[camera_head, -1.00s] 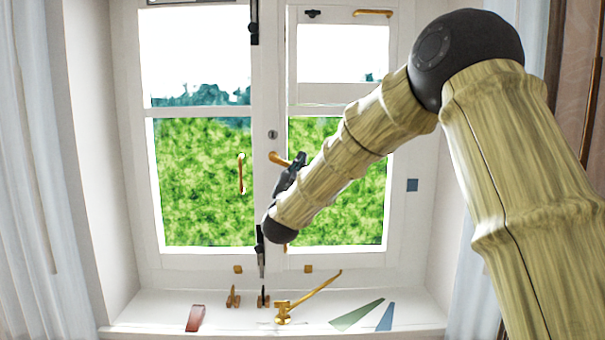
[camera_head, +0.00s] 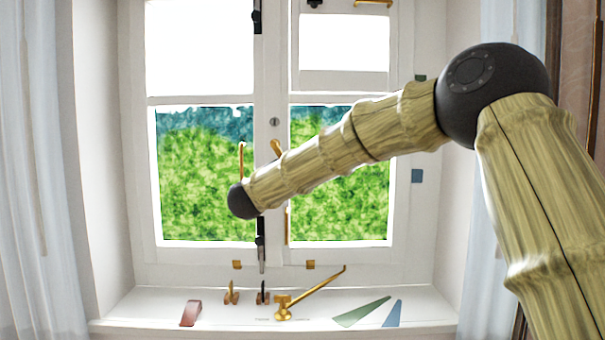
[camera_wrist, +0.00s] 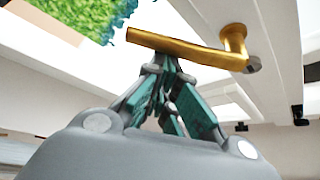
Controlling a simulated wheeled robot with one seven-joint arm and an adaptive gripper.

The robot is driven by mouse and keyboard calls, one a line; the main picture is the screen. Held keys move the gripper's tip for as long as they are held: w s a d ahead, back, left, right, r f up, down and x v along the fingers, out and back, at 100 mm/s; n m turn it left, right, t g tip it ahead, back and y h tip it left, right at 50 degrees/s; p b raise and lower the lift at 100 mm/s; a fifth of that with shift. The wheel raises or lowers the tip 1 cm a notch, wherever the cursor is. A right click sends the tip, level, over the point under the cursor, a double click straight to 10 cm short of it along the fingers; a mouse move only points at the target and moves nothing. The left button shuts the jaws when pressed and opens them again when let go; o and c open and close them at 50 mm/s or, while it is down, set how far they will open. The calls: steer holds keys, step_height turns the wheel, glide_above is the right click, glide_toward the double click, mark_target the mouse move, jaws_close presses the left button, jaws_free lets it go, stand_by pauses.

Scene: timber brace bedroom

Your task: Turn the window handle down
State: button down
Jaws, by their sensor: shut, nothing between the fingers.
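The gold window handle (camera_head: 277,147) sits on the middle frame, below a round lock (camera_head: 274,122). Its upper end shows, slanting down to the right, and my arm hides the rest in the head view. In the wrist view the handle (camera_wrist: 190,50) is a gold bar with a bent neck at its right end. My gripper (camera_wrist: 165,62) is shut and empty, its green fingertips just under the bar's middle. They look very close to it or touching; I cannot tell which. In the head view my gripper is hidden behind my arm.
A black latch (camera_head: 261,245) is low on the frame. The sill holds a red wedge (camera_head: 190,313), a gold lever piece (camera_head: 310,292), and green (camera_head: 362,312) and blue (camera_head: 392,313) wedges.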

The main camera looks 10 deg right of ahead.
steer(key=shift+w+a+f+m+g+y+b, duration=0.15)
steer(key=shift+a+f+m+g+b, duration=0.2)
steer(key=shift+a+m+g+b, duration=0.45)
steer(key=shift+w+a+f+m+g+y+b, duration=0.15)
steer(key=shift+a+f+m+b, duration=0.3)
steer(key=shift+m, duration=0.7)
steer(key=shift+w+a+f+m+g+y+b, duration=0.1)
steer(key=shift+a+f+m+g+y+b, duration=0.2)
steer(key=shift+m+g+b, duration=0.4)
steer(key=shift+a+m, duration=0.15)
steer(key=shift+m, duration=0.1)
steer(key=shift+s, duration=0.1)
